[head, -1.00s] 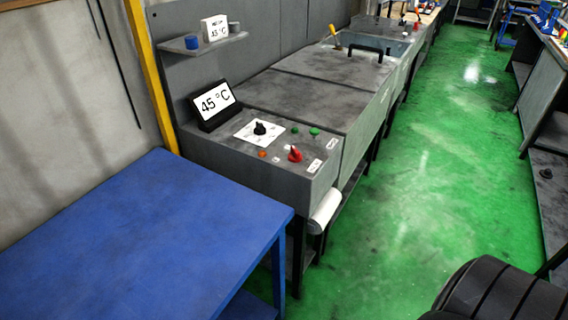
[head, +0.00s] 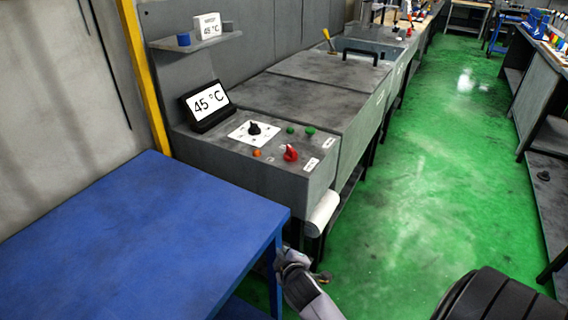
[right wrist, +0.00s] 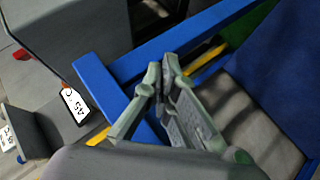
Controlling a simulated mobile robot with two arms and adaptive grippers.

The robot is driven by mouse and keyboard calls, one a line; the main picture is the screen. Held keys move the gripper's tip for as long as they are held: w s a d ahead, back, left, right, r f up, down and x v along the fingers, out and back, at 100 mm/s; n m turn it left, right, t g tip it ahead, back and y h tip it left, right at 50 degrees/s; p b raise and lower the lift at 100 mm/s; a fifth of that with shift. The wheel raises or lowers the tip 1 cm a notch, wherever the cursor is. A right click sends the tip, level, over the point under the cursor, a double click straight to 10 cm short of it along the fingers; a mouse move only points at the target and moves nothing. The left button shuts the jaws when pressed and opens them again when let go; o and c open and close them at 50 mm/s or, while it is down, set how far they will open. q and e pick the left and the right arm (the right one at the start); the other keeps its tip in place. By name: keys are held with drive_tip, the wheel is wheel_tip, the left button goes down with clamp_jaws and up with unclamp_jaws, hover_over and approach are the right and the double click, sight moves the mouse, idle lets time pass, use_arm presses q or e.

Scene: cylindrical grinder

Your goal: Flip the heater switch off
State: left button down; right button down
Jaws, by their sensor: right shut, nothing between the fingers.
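The grey heater cabinet (head: 255,178) has a sloping control panel with a red switch (head: 291,152) and a black knob (head: 254,128) on a white plate. The labels are too small to read, so I cannot tell which control is named heater. A display (head: 207,103) behind them reads 45 °C. My right gripper (head: 292,258) is low beside the blue table's corner, below and in front of the panel, apart from the switch. In the right wrist view its fingers (right wrist: 162,78) are closed together with nothing between them. My left gripper is not visible.
The blue table (head: 130,225) fills the lower left, its corner and leg close to my right gripper. A white roll (head: 322,212) hangs on the cabinet's front. Green and orange buttons sit near the red switch. The green floor (head: 430,180) to the right is open.

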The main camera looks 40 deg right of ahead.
drive_tip(key=w+d+r+n+t+h, duration=0.1)
drive_tip(key=w+d+r+n+t, duration=0.1)
drive_tip(key=w+r, duration=0.1)
drive_tip(key=w+d+r+n+t+h, duration=0.1)
drive_tip(key=w+d+r+n+t, duration=0.1)
drive_tip(key=w+r, duration=0.2)
drive_tip(key=w+d+r+n+t+h, duration=0.1)
drive_tip(key=w+d+r+n, duration=0.1)
drive_tip(key=w+r, duration=0.2)
drive_tip(key=shift+w+d+r+t, duration=0.1)
drive_tip(key=shift+w+r+t, duration=0.1)
drive_tip(key=shift+r, duration=0.65)
drive_tip(key=shift+w+d+r+t, duration=0.1)
drive_tip(key=shift+r+t, duration=0.1)
drive_tip(key=shift+r, duration=0.65)
drive_tip(key=shift+w+a+r+n, duration=0.1)
drive_tip(key=shift+w+r+n, duration=0.1)
drive_tip(key=shift+n, duration=0.2)
